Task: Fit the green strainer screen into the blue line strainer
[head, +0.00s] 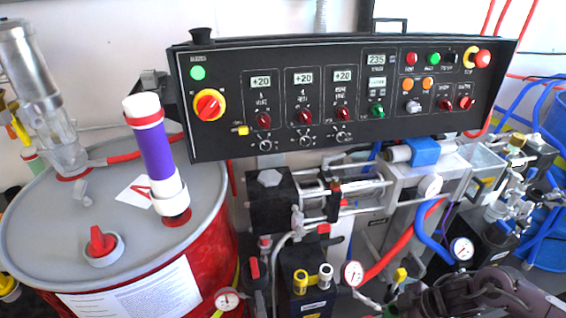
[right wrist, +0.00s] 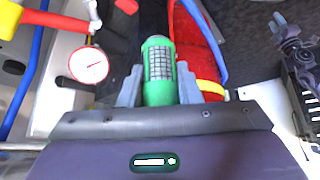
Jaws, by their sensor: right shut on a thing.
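The green strainer screen (right wrist: 159,68), a green cylinder with a grey mesh window, stands between the two grey fingers of my right gripper (right wrist: 158,88) in the right wrist view. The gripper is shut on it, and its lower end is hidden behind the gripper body. In the head view my right arm shows at the lower right, and I cannot make out the screen there. A blue block (head: 424,152) sits on the machine below the control panel. I cannot tell whether it is the blue line strainer. My left gripper is in neither view.
A red drum (head: 30,235) with a purple-banded pump tube (head: 156,150) stands at the left. The black control panel (head: 225,130) spans the top. Red and blue hoses (right wrist: 196,50) run close to the held screen. A round gauge (right wrist: 88,66) is on its left.

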